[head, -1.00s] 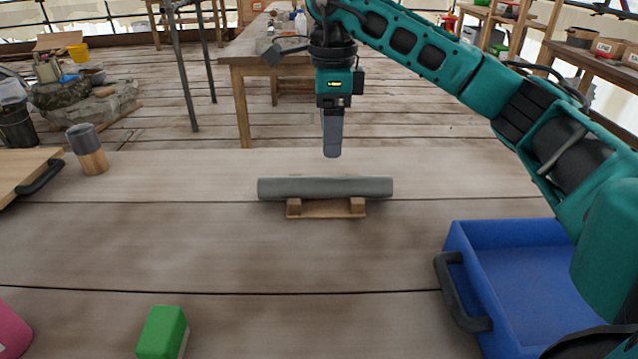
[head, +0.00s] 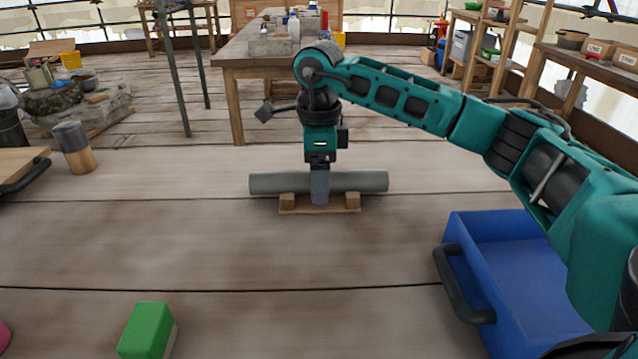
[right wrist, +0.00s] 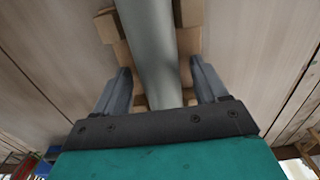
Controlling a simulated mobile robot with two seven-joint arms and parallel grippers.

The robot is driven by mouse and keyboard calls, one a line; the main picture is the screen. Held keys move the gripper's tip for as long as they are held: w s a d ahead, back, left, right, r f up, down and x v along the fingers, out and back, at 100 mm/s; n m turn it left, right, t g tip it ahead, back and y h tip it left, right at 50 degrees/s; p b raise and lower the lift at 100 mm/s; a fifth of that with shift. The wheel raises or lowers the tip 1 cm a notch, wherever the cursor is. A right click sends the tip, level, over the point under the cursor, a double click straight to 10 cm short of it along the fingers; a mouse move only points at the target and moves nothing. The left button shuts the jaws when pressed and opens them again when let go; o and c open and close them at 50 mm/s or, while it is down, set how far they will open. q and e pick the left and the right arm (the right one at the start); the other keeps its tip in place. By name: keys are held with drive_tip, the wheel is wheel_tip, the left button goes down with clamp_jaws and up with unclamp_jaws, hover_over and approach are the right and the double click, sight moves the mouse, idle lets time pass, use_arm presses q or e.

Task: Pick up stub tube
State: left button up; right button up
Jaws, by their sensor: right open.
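The stub tube (head: 265,183) is a plain grey cylinder lying level, left to right, on a small wooden cradle (head: 287,204) on the plank table. My right gripper (head: 320,198) points straight down at the tube's middle, and one finger covers part of the tube in the head view. In the right wrist view the tube (right wrist: 152,50) runs between the two open fingers of my right gripper (right wrist: 162,88), with a gap on each side. The cradle's wooden blocks (right wrist: 187,40) show beside the tube there. My left gripper is out of view.
A blue tray (head: 510,270) with a dark handle stands at the right. A green block (head: 147,330) lies at the front left. A grey-topped wooden cylinder (head: 75,150) and a wooden board with a dark handle (head: 18,165) are at the left. The table's middle front is clear.

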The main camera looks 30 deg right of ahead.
drive_tip(key=c, duration=1.4)
drive_tip(key=shift+o, duration=0.2)
drive_tip(key=shift+r, duration=0.1)
